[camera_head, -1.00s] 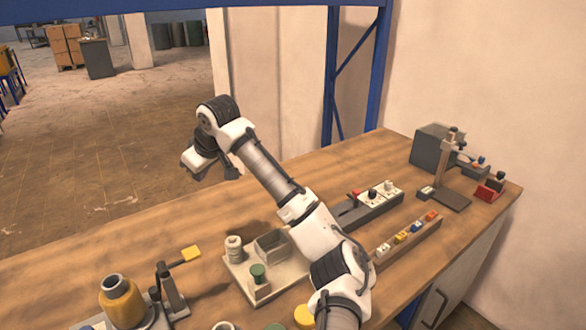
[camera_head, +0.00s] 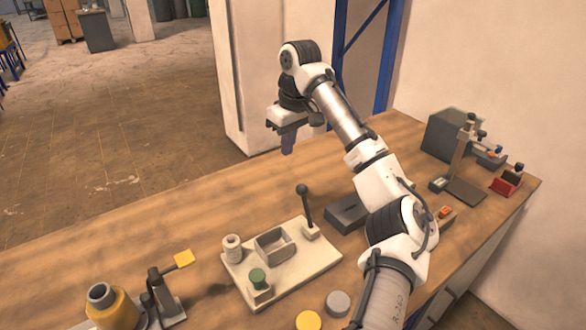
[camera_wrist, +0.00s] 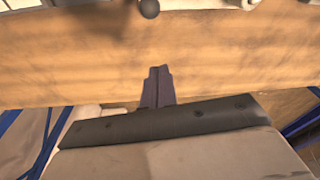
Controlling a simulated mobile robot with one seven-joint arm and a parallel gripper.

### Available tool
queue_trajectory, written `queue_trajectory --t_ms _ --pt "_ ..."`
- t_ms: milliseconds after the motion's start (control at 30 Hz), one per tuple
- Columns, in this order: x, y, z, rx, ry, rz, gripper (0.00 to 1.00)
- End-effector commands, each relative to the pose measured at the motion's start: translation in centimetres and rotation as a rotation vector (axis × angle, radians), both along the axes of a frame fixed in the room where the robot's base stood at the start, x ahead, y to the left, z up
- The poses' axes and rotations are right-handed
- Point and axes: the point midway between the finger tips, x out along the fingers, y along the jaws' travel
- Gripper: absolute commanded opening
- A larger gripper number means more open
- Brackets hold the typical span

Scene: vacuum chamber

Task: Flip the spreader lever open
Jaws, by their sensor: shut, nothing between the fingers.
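A black lever with a round knob (camera_head: 306,208) stands nearly upright, leaning slightly left, on the back right corner of a cream base plate (camera_head: 318,264). A second lever with a yellow paddle end (camera_head: 183,259) is on a grey stand at left. No label shows which is the spreader lever. My gripper (camera_head: 288,148) is shut and empty, pointing down above the back of the bench, behind and apart from the black lever. In the wrist view the closed fingers (camera_wrist: 158,72) show over bare wood, and a dark round knob (camera_wrist: 148,8) is at the top edge.
The plate carries a spool (camera_head: 232,250), a grey open box (camera_head: 275,245) and a green-topped jar (camera_head: 258,281). A yellow bottle (camera_head: 115,308) is at front left. A grey block and a small stand (camera_head: 463,160) are at back right. The back left bench is clear.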

Motion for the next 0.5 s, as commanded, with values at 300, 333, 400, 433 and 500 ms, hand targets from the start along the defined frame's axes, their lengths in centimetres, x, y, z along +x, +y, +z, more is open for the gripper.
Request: queue_trajectory --t_ms 300,333,400,433,500 --pt "0.3 0.7 -4.4 0.006 0.004 0.003 0.0" --pt "0.3 0.8 -4.9 0.005 0.003 0.004 0.0" --pt "0.4 1.0 -6.3 0.004 0.004 0.003 0.0" --pt "0.5 1.0 -6.9 0.005 0.005 0.003 0.0" --pt "0.6 1.1 -8.0 0.001 0.004 0.001 0.0"
